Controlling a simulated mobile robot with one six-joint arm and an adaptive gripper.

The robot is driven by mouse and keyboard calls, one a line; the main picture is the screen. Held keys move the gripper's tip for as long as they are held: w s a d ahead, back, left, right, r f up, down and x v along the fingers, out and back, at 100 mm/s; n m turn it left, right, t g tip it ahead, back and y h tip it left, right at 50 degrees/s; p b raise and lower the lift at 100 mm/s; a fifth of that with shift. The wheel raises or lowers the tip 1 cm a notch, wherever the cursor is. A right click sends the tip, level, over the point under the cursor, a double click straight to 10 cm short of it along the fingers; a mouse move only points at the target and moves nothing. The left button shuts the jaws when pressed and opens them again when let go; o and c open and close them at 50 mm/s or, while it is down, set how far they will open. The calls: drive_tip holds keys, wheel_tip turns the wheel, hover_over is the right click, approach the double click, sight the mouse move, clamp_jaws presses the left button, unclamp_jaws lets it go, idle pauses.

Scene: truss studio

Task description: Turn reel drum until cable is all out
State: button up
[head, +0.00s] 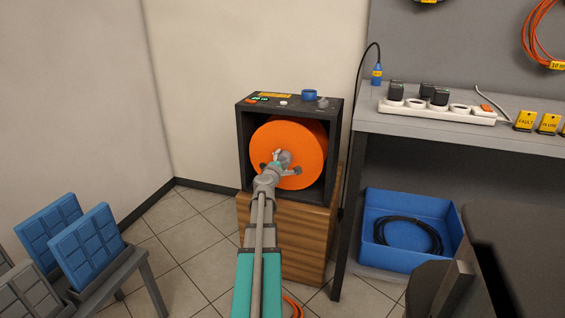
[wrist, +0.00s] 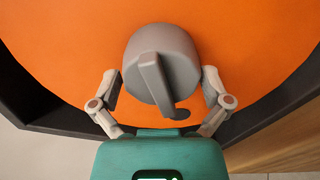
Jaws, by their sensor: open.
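The orange reel drum (head: 308,142) sits in a dark open-fronted box (head: 243,150) on a wooden cabinet (head: 308,240). It fills most of the wrist view (wrist: 60,40). A grey hub (wrist: 143,45) with a bar across its face stands out from the drum. My gripper (head: 284,168) is in front of the drum's middle. In the wrist view, its two fingers (wrist: 162,84) are spread, one on each side of the hub, with small gaps showing. Contact in depth cannot be told. Orange cable (head: 292,306) lies on the floor by the cabinet, partly hidden by my arm.
The box top holds a blue cup-like part (head: 309,95) and small controls. A grey bench (head: 430,120) with a power strip (head: 436,111) stands to the right, a blue bin (head: 400,263) with black cable below it. Blue panels (head: 88,245) stand on a rack at the left.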

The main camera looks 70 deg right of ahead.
drive_tip(key=shift+s+d, duration=0.1)
drive_tip(key=a, duration=1.2)
idle(0.9)
